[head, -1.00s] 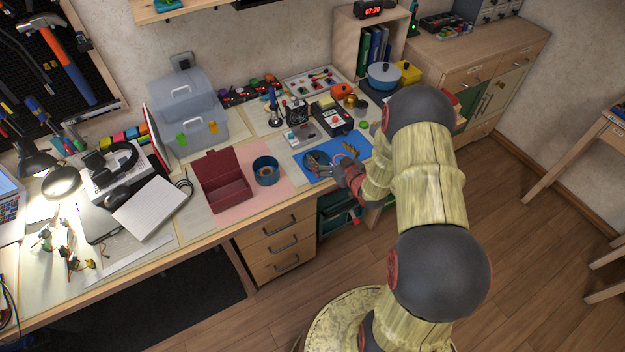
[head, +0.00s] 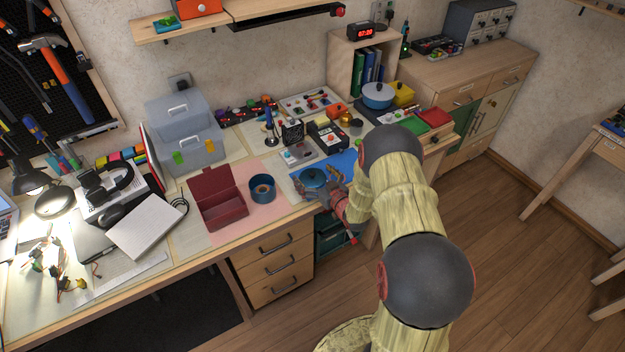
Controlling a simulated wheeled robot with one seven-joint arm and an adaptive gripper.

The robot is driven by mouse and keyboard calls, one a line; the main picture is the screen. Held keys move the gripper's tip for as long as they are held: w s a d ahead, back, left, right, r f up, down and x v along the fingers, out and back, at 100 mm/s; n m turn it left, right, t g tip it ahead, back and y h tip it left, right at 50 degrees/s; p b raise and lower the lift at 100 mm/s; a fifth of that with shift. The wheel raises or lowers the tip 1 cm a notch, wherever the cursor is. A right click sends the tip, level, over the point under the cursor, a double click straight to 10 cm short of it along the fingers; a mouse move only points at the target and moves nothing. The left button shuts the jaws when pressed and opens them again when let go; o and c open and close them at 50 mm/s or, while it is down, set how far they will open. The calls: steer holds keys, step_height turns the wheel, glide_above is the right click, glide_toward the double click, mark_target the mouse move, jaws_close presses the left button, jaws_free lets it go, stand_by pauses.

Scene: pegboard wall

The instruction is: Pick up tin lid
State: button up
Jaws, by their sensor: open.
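The tin lid (head: 312,177) appears to be the round, flat teal disc on the blue mat (head: 346,160) near the front of the desk. A round blue tin (head: 262,190), open at the top with something tan inside, stands to its left on the pink mat. My gripper (head: 319,186) is open and low at the lid's near right side, with its fingers close around or over the rim. I cannot tell whether they touch it. My arm hides part of the blue mat.
An open dark red box (head: 217,203) stands left of the tin. Behind the lid are a grey device (head: 298,153), a black meter (head: 328,136) and a soldering iron stand (head: 270,140). A tan clamp-like item (head: 336,172) lies right of the lid.

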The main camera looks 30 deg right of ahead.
steer(key=c, duration=0.3)
steer(key=c, duration=1.5)
steer(key=shift+c, duration=0.4)
